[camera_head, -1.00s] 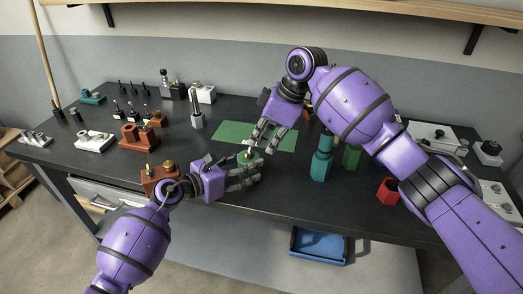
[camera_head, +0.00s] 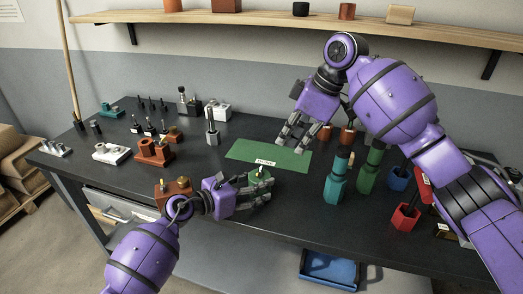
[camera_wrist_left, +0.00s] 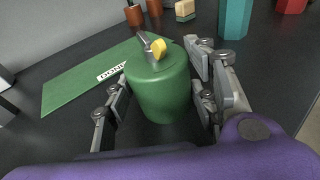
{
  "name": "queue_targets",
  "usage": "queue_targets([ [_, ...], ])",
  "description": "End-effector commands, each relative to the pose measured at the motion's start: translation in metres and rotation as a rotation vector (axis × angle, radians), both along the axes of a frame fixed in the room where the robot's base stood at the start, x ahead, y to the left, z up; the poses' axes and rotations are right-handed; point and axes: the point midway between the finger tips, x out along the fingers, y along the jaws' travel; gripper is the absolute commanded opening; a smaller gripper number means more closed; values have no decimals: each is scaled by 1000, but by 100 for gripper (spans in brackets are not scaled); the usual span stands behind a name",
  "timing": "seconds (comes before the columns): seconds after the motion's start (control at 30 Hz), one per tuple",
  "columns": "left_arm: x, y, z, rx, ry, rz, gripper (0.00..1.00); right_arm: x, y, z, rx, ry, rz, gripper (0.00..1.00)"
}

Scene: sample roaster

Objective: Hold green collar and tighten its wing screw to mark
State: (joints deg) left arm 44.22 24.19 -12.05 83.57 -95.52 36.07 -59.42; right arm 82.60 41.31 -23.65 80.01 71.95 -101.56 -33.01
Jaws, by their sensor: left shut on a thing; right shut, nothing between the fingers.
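The green collar (camera_head: 262,181) is near the front of the bench, between the fingers of my left gripper (camera_head: 254,195), which is shut on it. In the left wrist view the collar (camera_wrist_left: 160,92) stands roughly upright between both finger pairs (camera_wrist_left: 160,108). Its wing screw (camera_wrist_left: 155,45), grey with a yellow part, sticks up from the top and leans; I cannot make out a mark. My right gripper (camera_head: 297,138) is shut and empty, above and to the right of the collar, over the green mat's right side, apart from the collar.
The green mat (camera_head: 240,151) with a white label lies behind the collar. A teal holder (camera_head: 336,186), a green holder (camera_head: 369,172), a blue cup (camera_head: 398,178) and a red cup (camera_head: 404,216) stand to the right. Brown blocks (camera_head: 154,153) and white fixtures (camera_head: 112,153) are left.

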Motion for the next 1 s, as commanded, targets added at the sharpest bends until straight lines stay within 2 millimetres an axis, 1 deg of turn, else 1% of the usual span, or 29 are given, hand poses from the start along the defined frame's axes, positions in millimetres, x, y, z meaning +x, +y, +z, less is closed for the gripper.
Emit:
queue_targets([
  [0.27, 1, 0, 2, -2, -3, 1, 16, 0, 0, 0, 0, 0, 0, 0],
  [0.3, 1, 0, 2, -2, -3, 1, 56, 0, 0, 0, 0, 0, 0, 0],
  [0.43, 1, 0, 2, -2, -3, 1, 73, 0, 0, 0, 0, 0, 0, 0],
  [0.77, 0, 1, 1, -1, -1, 1, 74, 0, 0, 0, 0, 0, 0, 0],
  [0.87, -4, 6, 2, 1, -1, 1, 74, 0, 0, 0, 0, 0, 0, 0],
  [1.0, -18, 24, 5, 3, -2, 1, 74, 0, 0, 0, 0, 0, 0, 0],
])
